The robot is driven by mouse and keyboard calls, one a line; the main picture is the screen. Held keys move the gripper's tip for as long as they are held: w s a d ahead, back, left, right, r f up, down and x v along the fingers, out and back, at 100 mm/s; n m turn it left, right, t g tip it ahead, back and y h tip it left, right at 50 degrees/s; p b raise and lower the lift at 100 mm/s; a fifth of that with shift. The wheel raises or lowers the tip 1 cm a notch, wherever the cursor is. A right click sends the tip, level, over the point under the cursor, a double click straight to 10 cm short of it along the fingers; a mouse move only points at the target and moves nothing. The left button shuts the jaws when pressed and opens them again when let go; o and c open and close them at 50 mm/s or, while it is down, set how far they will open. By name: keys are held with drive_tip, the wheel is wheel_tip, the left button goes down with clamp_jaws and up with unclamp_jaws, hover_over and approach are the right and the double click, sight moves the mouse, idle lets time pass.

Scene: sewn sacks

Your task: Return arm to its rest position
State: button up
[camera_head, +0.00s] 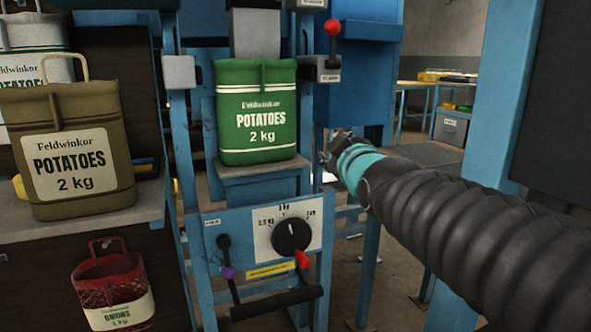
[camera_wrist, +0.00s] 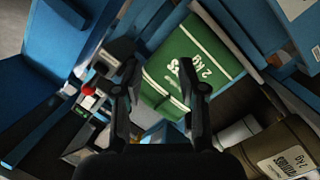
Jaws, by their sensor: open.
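My gripper (camera_wrist: 163,88) is open and empty in the wrist view, with its two dark fingers apart. In the head view my arm, in a black ribbed sleeve with a teal band, comes in from the right. Its end (camera_head: 338,152) is just right of the blue machine, and the fingers are hardly visible there. A green sack of potatoes (camera_head: 257,112) stands upright on the machine's small platform. It also shows in the wrist view (camera_wrist: 188,68), beyond the fingers and apart from them.
The blue machine has a dial (camera_head: 291,235), a red-knobbed lever (camera_head: 333,28) and a black handle bar (camera_head: 276,303). A brown potato sack (camera_head: 70,150) stands on a shelf at left, a red onion sack (camera_head: 113,290) below. A blue post (camera_head: 490,130) rises behind my arm.

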drive_tip(key=s+d+f+m+g+h+p, duration=0.1)
drive_tip(key=s+d+f+m+g, duration=0.1)
drive_tip(key=s+f, duration=0.5)
drive_tip(key=s+d+f+m+g+h+p, duration=0.1)
drive_tip(key=s+d+f+m+g, duration=0.2)
drive_tip(key=s+f+m+g, duration=0.2)
drive_tip(key=s+d+f+m+g+h+p, duration=0.1)
drive_tip(key=s+d+f+m+g, duration=0.2)
drive_tip(key=s+f, duration=0.7)
drive_tip(key=s+g, duration=0.1)
drive_tip(key=s, duration=0.2)
drive_tip(key=shift+s+d+f+m, duration=0.15)
drive_tip(key=shift+s+f+m, duration=0.1)
drive_tip(key=shift+f+m, duration=0.1)
